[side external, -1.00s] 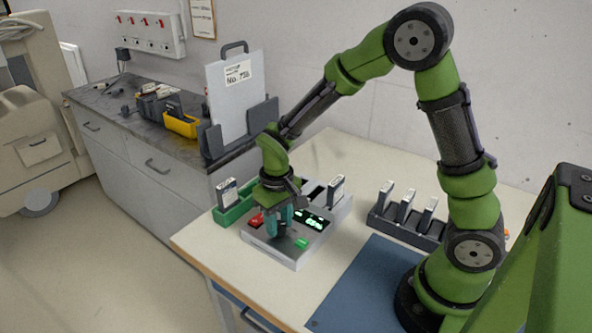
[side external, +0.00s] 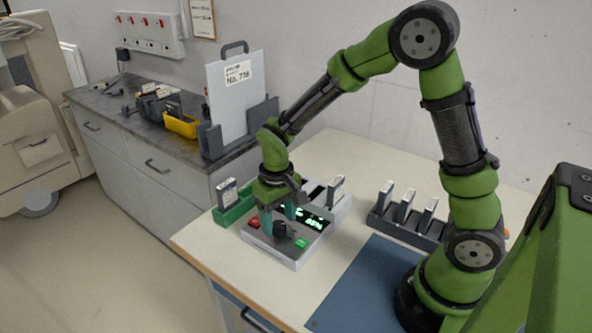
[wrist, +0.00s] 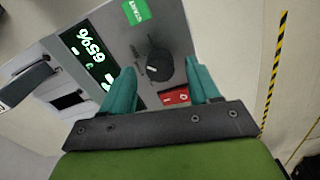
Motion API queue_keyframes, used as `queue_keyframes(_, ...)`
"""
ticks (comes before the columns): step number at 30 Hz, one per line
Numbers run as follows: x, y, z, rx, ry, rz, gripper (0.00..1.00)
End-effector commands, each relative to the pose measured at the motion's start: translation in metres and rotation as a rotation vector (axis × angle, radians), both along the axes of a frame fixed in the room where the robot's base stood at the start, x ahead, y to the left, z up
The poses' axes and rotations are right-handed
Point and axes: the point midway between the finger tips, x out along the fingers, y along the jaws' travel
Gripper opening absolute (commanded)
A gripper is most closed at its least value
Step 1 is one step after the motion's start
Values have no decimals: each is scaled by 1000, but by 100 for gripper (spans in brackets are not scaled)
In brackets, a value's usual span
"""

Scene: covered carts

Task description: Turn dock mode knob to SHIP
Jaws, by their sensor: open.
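The dock (side external: 290,262) is a light grey box on the table with a black round knob (side external: 279,229) on its top panel. The knob also shows in the wrist view (wrist: 159,65), with a short pale mark on it; mode lettering cannot be read. My gripper (side external: 279,222) is open, its teal fingers apart above and behind the knob. In the wrist view its fingers (wrist: 162,88) stand either side of the knob's near side, with a gap to it. A lit display (wrist: 88,53) reads 65%. A green START button (wrist: 136,11) and a red button (wrist: 175,96) flank the knob.
A battery (side external: 336,190) stands in the dock's rear part. A green holder (side external: 233,212) with another battery is left of it. A dark rack (side external: 410,228) with several batteries stands to the right. A blue mat (side external: 365,285) lies bare in front.

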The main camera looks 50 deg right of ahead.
Motion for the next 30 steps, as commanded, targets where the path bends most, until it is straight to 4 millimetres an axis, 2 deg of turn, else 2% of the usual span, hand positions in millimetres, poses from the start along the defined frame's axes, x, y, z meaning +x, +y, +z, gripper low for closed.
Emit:
queue_keyframes(12,1,0,97,1,-9,1,61)
queue_keyframes(18,1,0,137,1,-6,-1,61)
queue_keyframes(24,1,0,156,0,-4,-1,61)
queue_keyframes(30,0,0,160,1,-2,0,61)
